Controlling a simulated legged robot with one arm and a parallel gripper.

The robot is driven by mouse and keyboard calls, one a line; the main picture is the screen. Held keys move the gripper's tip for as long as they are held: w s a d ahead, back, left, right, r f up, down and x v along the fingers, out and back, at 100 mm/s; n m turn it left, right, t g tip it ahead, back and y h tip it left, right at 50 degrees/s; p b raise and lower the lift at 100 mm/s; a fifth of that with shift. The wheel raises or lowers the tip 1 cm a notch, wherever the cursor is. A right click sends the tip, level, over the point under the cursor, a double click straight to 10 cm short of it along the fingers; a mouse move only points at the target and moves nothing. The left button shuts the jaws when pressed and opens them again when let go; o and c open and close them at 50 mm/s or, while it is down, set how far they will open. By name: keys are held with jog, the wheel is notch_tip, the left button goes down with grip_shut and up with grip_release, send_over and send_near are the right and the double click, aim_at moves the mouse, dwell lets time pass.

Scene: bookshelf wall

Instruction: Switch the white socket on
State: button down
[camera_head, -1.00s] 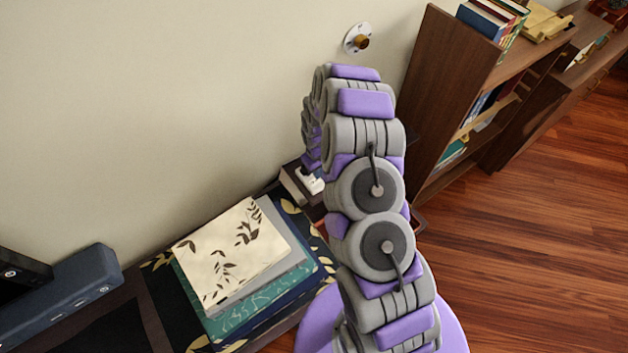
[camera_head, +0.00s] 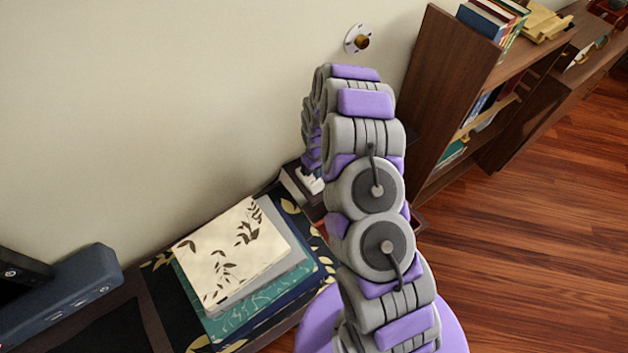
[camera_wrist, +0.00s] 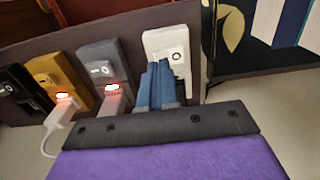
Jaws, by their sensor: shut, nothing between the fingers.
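The white socket (camera_wrist: 178,40) shows in the wrist view at the right end of a row of sockets. It has a round dark-ringed switch on its upper face, and no lit glow shows on it. My gripper (camera_wrist: 160,68) is shut and empty, with its blue fingers at the lower part of the white socket, just below and left of the switch. Whether the fingertips touch it, I cannot tell. The fingers hide part of the socket's lower face. In the head view my arm hides most of this area.
A grey socket (camera_wrist: 98,58) and a yellow socket (camera_wrist: 55,75) stand to the left with glowing plugs; a black socket (camera_wrist: 15,90) is at far left. A stack of books (camera_head: 235,255) lies beside my arm. A brown bookshelf (camera_head: 445,90) stands to the right.

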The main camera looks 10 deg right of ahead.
jog(key=shift+f, duration=0.95)
dwell(0.5)
jog(key=shift+r, duration=0.1)
jog(key=shift+r+p, duration=0.7)
jog(key=shift+r, duration=2.75)
